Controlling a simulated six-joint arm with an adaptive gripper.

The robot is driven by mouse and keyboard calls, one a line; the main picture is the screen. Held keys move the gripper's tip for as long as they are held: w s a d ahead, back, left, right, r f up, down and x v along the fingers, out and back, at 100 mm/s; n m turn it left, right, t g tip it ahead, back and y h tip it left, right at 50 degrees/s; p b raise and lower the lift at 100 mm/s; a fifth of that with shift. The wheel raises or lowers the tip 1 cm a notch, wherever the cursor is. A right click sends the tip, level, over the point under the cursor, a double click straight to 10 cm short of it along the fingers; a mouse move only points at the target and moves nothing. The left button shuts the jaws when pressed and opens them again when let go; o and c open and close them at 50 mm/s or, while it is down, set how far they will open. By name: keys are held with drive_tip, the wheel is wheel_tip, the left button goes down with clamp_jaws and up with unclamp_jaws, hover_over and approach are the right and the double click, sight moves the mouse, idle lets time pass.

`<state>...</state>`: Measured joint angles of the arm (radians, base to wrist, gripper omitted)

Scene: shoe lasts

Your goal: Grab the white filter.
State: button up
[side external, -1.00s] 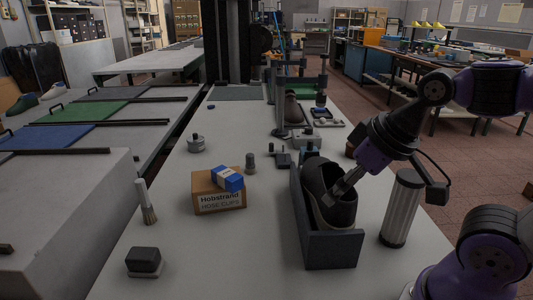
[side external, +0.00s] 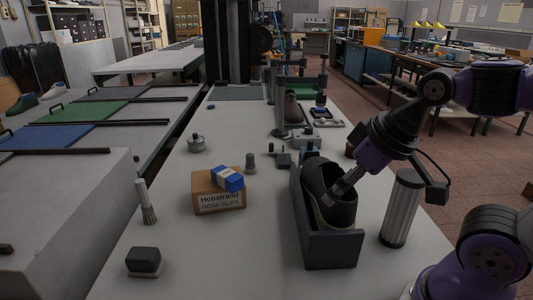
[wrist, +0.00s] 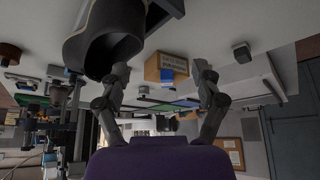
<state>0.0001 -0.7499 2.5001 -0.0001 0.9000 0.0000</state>
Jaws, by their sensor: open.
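The white filter (side external: 402,208) appears to be the pale cylinder with dark end caps standing upright on the bench, right of the grey holder in the side view. I cannot make it out in the wrist view. My gripper (side external: 335,197) is over the opening of a dark shoe, to the left of the cylinder and apart from it. In the wrist view my gripper (wrist: 161,72) has its two fingers spread with nothing between them. The fingertips are partly hard to see against the shoe in the side view.
The dark shoe (side external: 321,178) sits in the grey holder (side external: 333,249). A cardboard box (side external: 218,201) with a blue box (side external: 227,178) on top stands left of it. A brush (side external: 147,203) and a dark block (side external: 144,260) are further left. The bench front is clear.

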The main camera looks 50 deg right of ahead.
drive_tip(key=shift+o, duration=0.4)
wheel_tip(320, 180, up, 4)
drive_tip(key=n+g, duration=0.2)
drive_tip(key=g, duration=0.3)
hover_over(412, 175)
drive_tip(key=w, duration=0.1)
drive_tip(key=shift+w+a+r, duration=0.1)
drive_tip(key=shift+a, duration=0.15)
drive_tip(key=shift+s+d+f+g, duration=0.3)
drive_tip(key=shift+s+d+f, duration=0.1)
drive_tip(key=shift+s+f, duration=0.1)
wheel_tip(412, 175, down, 4)
drive_tip(key=shift+r, duration=0.25)
drive_tip(key=f, duration=0.5)
drive_tip(key=shift+s+a+f, duration=0.1)
drive_tip(key=shift+a+f, duration=0.1)
drive_tip(key=shift+f, duration=0.1)
drive_tip(key=c, duration=1.5)
